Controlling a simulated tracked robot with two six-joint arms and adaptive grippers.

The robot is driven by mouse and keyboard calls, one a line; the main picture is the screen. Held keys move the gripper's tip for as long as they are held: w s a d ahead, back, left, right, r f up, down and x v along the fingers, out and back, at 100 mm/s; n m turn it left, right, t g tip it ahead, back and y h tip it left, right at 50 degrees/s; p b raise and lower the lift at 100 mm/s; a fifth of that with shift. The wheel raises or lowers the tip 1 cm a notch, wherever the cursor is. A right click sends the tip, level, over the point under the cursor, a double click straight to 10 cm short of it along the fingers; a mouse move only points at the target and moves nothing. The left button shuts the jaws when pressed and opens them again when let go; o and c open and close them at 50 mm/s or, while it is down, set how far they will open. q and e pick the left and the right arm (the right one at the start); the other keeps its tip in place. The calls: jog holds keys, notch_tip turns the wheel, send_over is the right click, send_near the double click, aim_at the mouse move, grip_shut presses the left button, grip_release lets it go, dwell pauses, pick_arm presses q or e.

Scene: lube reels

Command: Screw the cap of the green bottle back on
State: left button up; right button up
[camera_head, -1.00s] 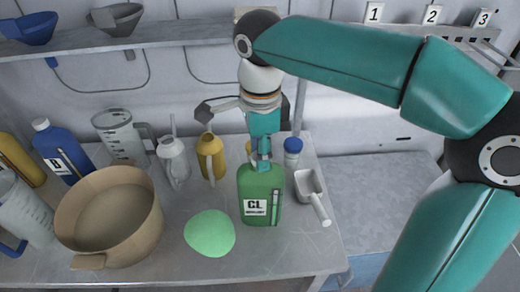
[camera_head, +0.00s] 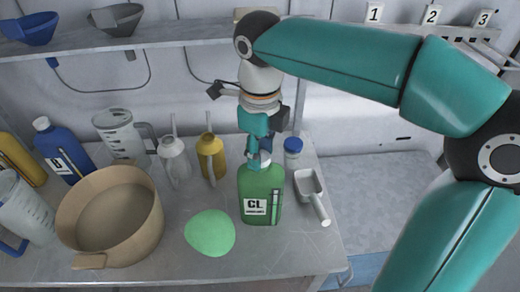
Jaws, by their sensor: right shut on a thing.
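The green bottle (camera_head: 261,196) with a white "CL" label stands upright near the front right of the metal bench. My right gripper (camera_head: 258,156) reaches down from above onto the bottle's top and is shut. A small whitish part, which looks like the cap (camera_head: 265,156), shows between the fingers at the neck. The fingers hide most of it, so I cannot tell how it sits on the neck. My left gripper is not in view.
A green puddle-like patch (camera_head: 210,233) lies left of the bottle. A scoop (camera_head: 311,188) and a blue-lidded jar (camera_head: 293,149) are right of it. A yellow oil can (camera_head: 211,155) stands behind left. A large tan tub (camera_head: 109,213) fills the left front.

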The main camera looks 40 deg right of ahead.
jog(key=shift+m, duration=0.5)
jog(key=o, duration=1.1)
jog(key=shift+o, duration=0.2)
jog(key=shift+r, duration=0.1)
